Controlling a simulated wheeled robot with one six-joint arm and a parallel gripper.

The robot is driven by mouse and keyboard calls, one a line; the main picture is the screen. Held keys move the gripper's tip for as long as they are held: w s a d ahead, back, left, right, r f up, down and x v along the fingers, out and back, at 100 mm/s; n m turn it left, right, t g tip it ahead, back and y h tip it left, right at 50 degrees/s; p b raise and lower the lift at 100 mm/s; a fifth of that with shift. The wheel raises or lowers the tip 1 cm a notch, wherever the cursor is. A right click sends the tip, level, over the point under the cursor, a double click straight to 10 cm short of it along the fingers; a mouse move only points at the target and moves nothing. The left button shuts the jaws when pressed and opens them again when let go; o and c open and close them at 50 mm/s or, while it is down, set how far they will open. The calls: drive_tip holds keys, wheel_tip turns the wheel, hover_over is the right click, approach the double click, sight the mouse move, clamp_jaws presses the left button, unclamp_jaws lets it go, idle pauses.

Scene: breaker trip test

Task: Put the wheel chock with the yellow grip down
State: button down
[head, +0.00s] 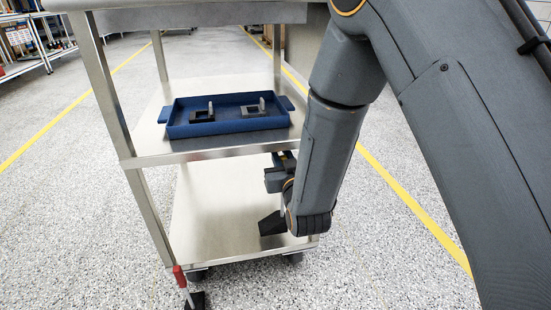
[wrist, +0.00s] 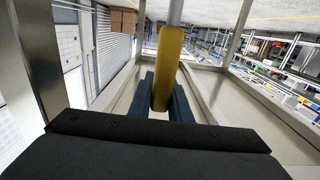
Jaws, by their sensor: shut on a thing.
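The wheel chock's yellow grip (wrist: 170,62) stands between the two dark fingers of my gripper (wrist: 163,100) in the wrist view. The fingers are shut on it. A pale rod continues from the grip toward the top of that view. My arm hides part of the chock. I cannot tell whether the wedge touches the shelf.
A blue tray (head: 226,127) with two dark fixtures sits on the middle shelf, above the lower one. A second chock with a red grip (head: 180,276) stands on the floor at the cart's front left. The lower shelf's left part is bare. Cart posts (head: 108,95) bound the shelves.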

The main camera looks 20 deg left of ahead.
drive_tip(key=w+a+f+b, duration=0.3)
drive_tip(key=w+b, duration=0.1)
drive_tip(key=shift+w+f, duration=0.15)
drive_tip(key=shift+w, duration=0.15)
idle(0.5)
drive_tip(key=shift+f, duration=0.1)
drive_tip(key=c, duration=1.6)
unclamp_jaws()
drive_tip(key=shift+f, duration=0.1)
drive_tip(key=shift+c, duration=0.2)
